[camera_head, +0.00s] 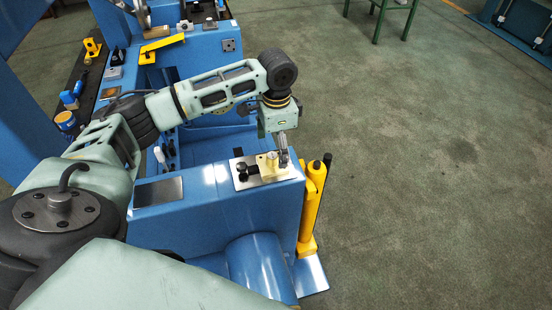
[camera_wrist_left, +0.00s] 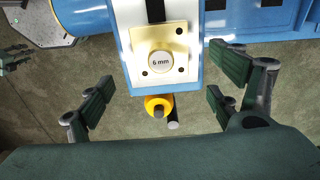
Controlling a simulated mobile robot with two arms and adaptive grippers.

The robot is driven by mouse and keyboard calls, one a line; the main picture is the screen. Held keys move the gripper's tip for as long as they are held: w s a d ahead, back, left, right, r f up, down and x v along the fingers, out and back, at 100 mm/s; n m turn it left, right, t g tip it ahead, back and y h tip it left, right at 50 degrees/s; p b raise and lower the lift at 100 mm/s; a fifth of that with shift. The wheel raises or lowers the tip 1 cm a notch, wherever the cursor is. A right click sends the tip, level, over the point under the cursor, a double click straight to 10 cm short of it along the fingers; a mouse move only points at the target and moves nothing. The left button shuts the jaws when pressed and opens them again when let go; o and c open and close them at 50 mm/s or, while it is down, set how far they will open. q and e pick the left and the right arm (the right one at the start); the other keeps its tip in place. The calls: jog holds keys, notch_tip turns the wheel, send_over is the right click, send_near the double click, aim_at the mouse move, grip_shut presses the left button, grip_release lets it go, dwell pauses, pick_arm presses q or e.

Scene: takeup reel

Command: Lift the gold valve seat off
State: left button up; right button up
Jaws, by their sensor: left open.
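The gold valve seat (camera_head: 269,166) sits on top of the blue machine housing (camera_head: 245,208), near its right end. In the left wrist view the seat (camera_wrist_left: 138,37) is a pale gold square plate with small dark holes and a round raised boss marked "6 mm". My left gripper (camera_head: 284,152) points down close above the seat and partly hides it. In the left wrist view the fingers of my left gripper (camera_wrist_left: 163,92) are spread wide, with nothing between them. The boss lies ahead, roughly centred between the two sides.
A yellow post (camera_head: 312,205) with a black top stands at the housing's right end. A black-knobbed fitting (camera_head: 241,167) is left of the seat. A yellow bracket (camera_head: 160,46) lies on the machine behind. Open green floor (camera_head: 430,180) fills the right.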

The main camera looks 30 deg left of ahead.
aim_at(273, 155)
pick_arm(q)
jog(key=shift+s+a+f, duration=0.15)
jog(key=shift+s+f, duration=0.1)
jog(key=shift+f, duration=0.15)
jog(key=f, duration=0.3)
jog(key=shift+a+f+p, duration=0.2)
jog(key=shift+f+p, duration=0.1)
jog(key=shift+p, duration=0.1)
jog(key=shift+f, duration=0.45)
jog(key=c, duration=1.5)
pick_arm(e)
jog(key=shift+s+a+r, duration=0.15)
jog(key=shift+s+r, duration=0.3)
jog(key=shift+s, duration=0.05)
